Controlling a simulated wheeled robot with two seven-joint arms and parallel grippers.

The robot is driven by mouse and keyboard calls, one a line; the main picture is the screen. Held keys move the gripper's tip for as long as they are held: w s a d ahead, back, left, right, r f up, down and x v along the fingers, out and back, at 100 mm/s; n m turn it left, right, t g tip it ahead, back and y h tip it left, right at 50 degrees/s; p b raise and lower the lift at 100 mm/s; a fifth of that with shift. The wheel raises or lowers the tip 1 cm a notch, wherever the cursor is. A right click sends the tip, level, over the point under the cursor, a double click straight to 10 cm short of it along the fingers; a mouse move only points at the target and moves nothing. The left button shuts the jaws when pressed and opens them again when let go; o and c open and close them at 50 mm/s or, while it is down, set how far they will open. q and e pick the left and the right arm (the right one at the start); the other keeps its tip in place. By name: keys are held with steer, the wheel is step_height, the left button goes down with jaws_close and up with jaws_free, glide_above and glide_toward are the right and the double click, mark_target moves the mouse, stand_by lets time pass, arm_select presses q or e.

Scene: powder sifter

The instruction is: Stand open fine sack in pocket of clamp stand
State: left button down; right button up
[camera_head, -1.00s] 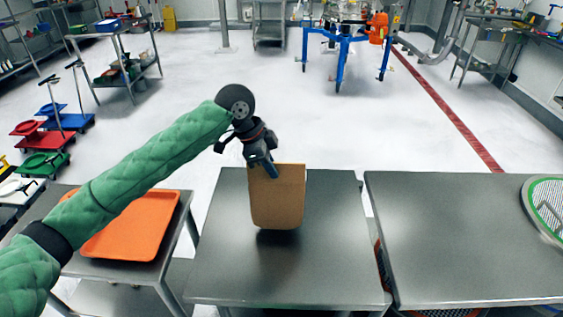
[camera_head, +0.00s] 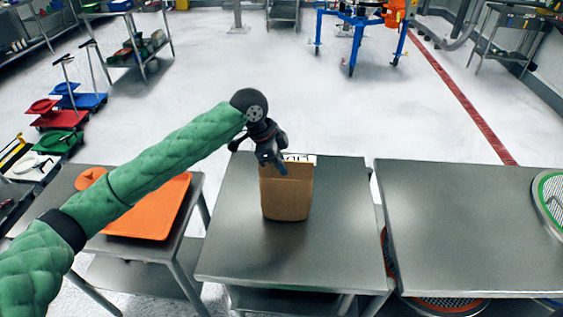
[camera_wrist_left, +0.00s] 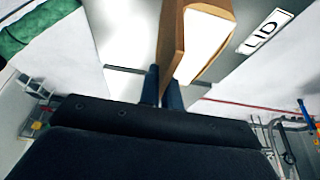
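A brown paper sack (camera_head: 286,195) is upright over the middle metal table (camera_head: 250,252). My left gripper (camera_head: 272,163) holds it by its top edge. In the left wrist view, the blue-tipped fingers (camera_wrist_left: 161,90) are on either side of the sack wall (camera_wrist_left: 172,40), and the sack's open mouth shows pale white inside. Whether the sack's bottom touches the table is hard to tell. No clamp stand can be made out. My right gripper is out of view.
An orange tray (camera_head: 150,215) is on the left table. The right table (camera_head: 450,225) is mostly bare, with a round green-rimmed sieve (camera_head: 553,195) at its right edge. Bare tabletop surrounds the sack.

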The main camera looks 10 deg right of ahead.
arm_select(q)
steer(key=shift+r, duration=0.1)
steer(key=c, duration=1.9)
jaws_free()
steer(key=o, duration=0.3)
